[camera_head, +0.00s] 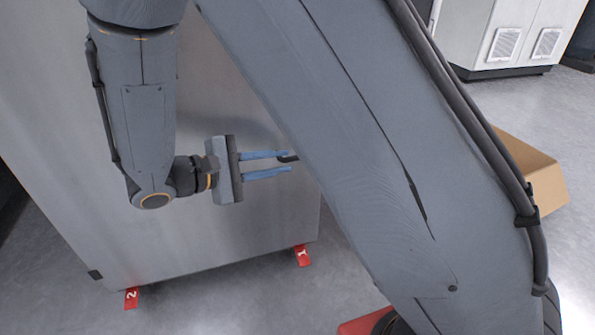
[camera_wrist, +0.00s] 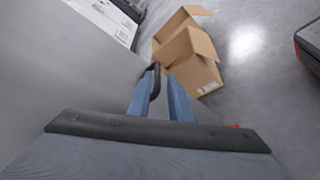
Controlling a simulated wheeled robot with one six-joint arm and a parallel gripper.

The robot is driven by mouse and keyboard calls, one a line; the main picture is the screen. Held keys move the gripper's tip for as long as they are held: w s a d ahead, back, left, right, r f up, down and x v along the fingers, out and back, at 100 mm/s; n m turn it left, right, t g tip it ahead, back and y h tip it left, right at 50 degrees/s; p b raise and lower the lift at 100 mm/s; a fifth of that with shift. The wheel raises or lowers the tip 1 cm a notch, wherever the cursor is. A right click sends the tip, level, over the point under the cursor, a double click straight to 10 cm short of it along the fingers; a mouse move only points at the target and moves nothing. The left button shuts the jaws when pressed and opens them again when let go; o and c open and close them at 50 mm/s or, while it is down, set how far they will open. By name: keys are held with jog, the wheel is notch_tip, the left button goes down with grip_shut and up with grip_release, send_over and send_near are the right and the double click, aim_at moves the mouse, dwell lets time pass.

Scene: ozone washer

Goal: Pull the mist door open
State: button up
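The mist door appears to be the large plain grey metal panel (camera_head: 245,225), upright behind my gripper in the head view. Its grey face also fills the left of the wrist view (camera_wrist: 60,70). A black handle (camera_head: 288,158) shows at the tips of my gripper's fingers and is partly hidden by my arm. In the wrist view the handle (camera_wrist: 156,82) stands between the blue fingers, close against the left one. My gripper (camera_head: 288,163) has its fingers apart, with a visible gap, around the handle. I cannot tell whether the left finger touches it.
Red feet marked 2 (camera_head: 131,298) and 1 (camera_head: 302,255) stand under the cabinet's lower edge. An open cardboard box (camera_wrist: 195,70) lies on the floor beyond the handle. A white cabinet with vents (camera_head: 520,30) stands at the back right.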

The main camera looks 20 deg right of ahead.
aim_at(293, 159)
jog(key=shift+w+a+f+t+b, duration=0.3)
jog(key=shift+w+f, duration=0.1)
jog(key=shift+w, duration=0.05)
jog(key=b+x, duration=0.2)
jog(key=x, duration=0.5)
jog(key=shift+w+d+r, duration=0.1)
jog(key=shift+d, duration=0.2)
grip_shut()
